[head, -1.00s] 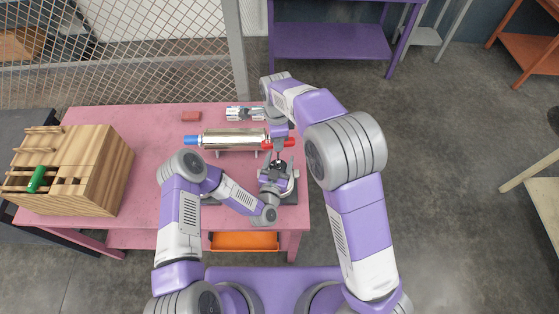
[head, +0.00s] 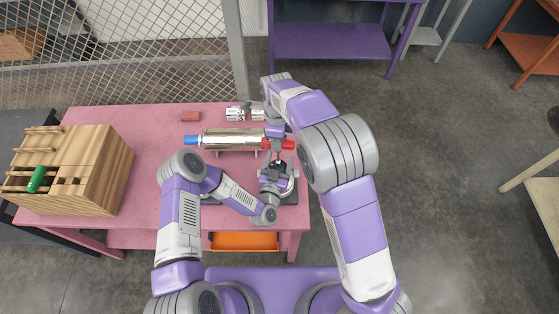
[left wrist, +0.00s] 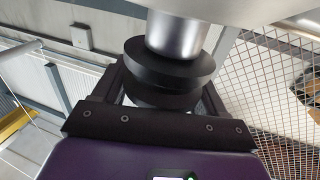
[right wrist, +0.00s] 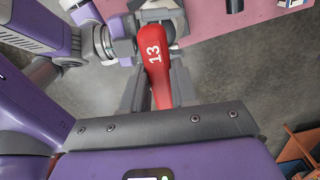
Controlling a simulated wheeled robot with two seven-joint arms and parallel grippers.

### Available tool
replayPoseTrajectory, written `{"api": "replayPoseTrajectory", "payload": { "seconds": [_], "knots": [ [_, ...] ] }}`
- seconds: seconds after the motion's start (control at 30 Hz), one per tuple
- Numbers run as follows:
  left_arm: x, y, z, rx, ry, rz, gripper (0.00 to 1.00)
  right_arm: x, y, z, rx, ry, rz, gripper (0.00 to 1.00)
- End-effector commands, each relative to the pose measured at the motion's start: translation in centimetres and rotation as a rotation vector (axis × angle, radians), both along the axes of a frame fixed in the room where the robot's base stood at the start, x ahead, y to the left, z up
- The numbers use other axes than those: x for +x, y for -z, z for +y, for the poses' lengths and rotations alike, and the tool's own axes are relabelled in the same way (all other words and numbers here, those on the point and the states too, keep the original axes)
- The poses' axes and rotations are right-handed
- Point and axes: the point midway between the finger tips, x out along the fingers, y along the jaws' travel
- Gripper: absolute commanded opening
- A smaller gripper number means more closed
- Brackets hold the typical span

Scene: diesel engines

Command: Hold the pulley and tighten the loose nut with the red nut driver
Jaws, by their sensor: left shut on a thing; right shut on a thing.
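The black pulley (left wrist: 165,75) sits between the fingers of my left gripper (left wrist: 163,92) in the left wrist view, with a silver cylinder (left wrist: 175,35) against it. My left gripper is shut on the pulley; in the head view it is at the small engine unit near the table's right edge. The red nut driver (right wrist: 155,60), marked 13, is held in my right gripper (right wrist: 157,88) in the right wrist view. My right gripper is above the pulley unit in the head view. The driver's tip and the loose nut are hidden.
A silver cylinder (head: 232,138) with a blue left end and red right end lies behind the grippers. A wooden rack (head: 85,165) with a green handle (head: 37,179) stands at the left of the pink table (head: 150,160).

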Motion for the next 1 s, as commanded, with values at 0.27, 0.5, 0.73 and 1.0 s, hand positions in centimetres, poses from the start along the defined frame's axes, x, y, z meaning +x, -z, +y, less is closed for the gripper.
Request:
{"api": "replayPoseTrajectory", "payload": {
  "seconds": [0.27, 0.5, 0.73, 1.0],
  "knots": [
    [-0.1, 0.1, 0.0, 0.001, 0.001, 0.003, 0.00, 0.2, -0.1, 0.0, 0.001, 0.008, -0.005, 0.00],
    [-0.1, 0.1, 0.0, 0.001, 0.001, 0.003, 0.00, 0.2, -0.3, 0.0, 0.002, 0.006, -0.006, 0.00],
    [-0.1, 0.1, 0.0, 0.000, 0.001, 0.003, 0.00, 0.1, -1.2, 0.0, 0.001, 0.006, -0.005, 0.00],
    [-0.1, 0.1, 0.0, 0.000, 0.001, 0.003, 0.00, 0.1, -2.0, 0.0, 0.000, 0.005, -0.003, 0.00]
  ]
}}
